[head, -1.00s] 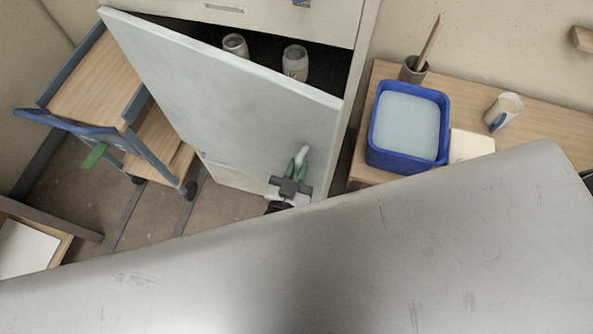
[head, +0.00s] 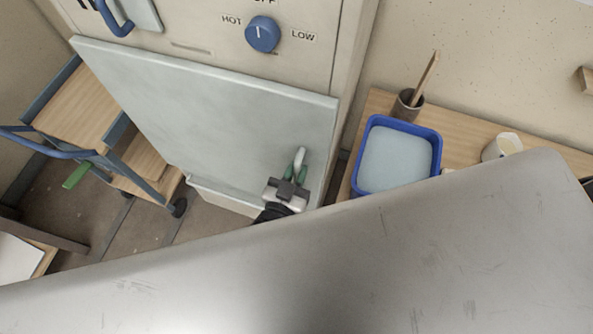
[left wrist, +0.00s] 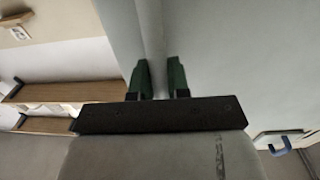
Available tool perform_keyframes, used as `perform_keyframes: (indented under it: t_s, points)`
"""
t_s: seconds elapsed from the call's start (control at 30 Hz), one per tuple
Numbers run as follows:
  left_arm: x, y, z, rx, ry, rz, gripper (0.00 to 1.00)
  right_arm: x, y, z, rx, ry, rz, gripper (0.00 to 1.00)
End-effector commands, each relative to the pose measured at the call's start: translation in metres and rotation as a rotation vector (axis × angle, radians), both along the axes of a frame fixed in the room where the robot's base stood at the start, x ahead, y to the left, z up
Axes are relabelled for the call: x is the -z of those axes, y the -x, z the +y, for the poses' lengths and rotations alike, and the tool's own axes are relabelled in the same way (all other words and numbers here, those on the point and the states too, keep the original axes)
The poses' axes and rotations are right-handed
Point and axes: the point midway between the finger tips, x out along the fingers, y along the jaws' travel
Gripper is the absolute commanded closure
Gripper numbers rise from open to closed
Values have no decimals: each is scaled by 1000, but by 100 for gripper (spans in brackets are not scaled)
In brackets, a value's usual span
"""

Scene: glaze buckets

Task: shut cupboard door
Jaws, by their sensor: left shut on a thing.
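The pale grey cupboard door (head: 200,105) hangs on the cabinet (head: 185,22), its top edge close below the front panel. No dark opening shows above it; I cannot tell whether it is fully shut. My left gripper (head: 292,178) is at the door's lower right and is shut on the white door handle (head: 301,155). In the left wrist view the green fingertips (left wrist: 158,80) stand on either side of the upright handle (left wrist: 152,30), in front of the door (left wrist: 240,60). My right gripper is not in view.
A blue knob (head: 263,34) marked HOT and LOW is on the cabinet front. A blue-framed cart (head: 80,105) stands left. On the right bench (head: 465,125) are a blue tub (head: 374,121), a brush pot (head: 407,106) and a cup (head: 501,146). Floor shows between cart and door.

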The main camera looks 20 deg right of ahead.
Motion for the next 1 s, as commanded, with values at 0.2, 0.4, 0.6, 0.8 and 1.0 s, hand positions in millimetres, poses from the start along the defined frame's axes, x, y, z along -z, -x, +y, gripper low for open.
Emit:
perform_keyframes:
  t_s: [0.2, 0.4, 0.6, 0.8, 1.0]
  points:
    - [-8, -5, -3, -2, 11, -14, 73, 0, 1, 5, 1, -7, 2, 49]
    - [-5, -3, -2, -2, 7, -9, 73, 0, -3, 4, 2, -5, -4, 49]
    - [-2, 8, 6, -2, 6, -6, 73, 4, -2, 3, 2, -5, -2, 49]
    - [0, 40, 30, -1, 5, -6, 73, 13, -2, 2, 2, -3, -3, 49]
    - [-2, 68, 51, -1, 6, -9, 73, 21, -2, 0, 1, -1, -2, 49]
